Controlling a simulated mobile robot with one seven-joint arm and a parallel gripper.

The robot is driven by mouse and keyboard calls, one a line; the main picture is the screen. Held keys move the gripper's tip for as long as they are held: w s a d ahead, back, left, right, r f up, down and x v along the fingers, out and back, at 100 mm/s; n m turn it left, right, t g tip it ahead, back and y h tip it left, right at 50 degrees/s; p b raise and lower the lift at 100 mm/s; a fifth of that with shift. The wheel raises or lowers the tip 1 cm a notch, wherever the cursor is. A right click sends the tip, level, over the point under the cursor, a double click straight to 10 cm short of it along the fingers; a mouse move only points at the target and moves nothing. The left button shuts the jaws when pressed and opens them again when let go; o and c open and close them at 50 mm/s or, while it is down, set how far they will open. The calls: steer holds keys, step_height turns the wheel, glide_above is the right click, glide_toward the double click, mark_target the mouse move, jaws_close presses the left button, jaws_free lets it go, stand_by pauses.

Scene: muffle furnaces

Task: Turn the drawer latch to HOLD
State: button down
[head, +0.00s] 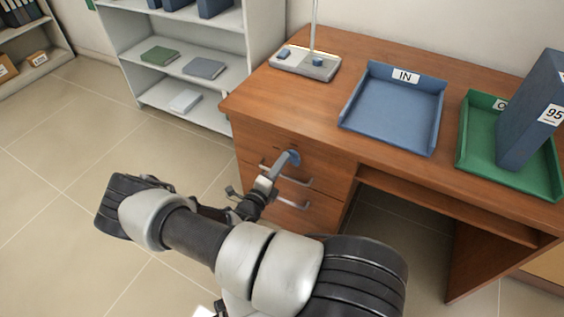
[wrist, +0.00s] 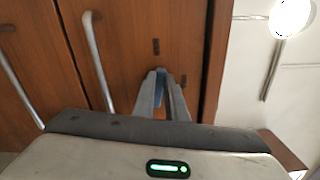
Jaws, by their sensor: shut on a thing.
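The drawer latch (head: 292,157) is a small blue knob on the front of the desk's top drawer, near its upper edge. My gripper (head: 283,161) reaches it from the left in the head view. In the wrist view my gripper (wrist: 162,82) has its two grey fingers closed around the blue latch (wrist: 161,76), which shows as a sliver between them. Most of the latch is hidden by the fingers. Small dark marks show on the wood near the latch; I cannot read them, nor tell which way the latch is turned.
Drawer handles (head: 292,178) stick out just below my gripper. On the wooden desk (head: 285,105) stand a blue IN tray (head: 390,115), a green tray (head: 480,160) with a blue binder (head: 530,115), and a lamp base (head: 305,63). A grey shelf (head: 185,70) stands behind. Open floor lies left.

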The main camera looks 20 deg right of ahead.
steer(key=shift+f+n, duration=0.15)
steer(key=shift+n, duration=1.05)
steer(key=c, duration=1.8)
jaws_free()
steer(key=shift+a, duration=0.1)
steer(key=p+v, duration=0.1)
steer(key=v, duration=1.6)
steer(key=shift+p, duration=0.35)
steer(key=shift+s+a, duration=0.1)
steer(key=shift+s, duration=0.05)
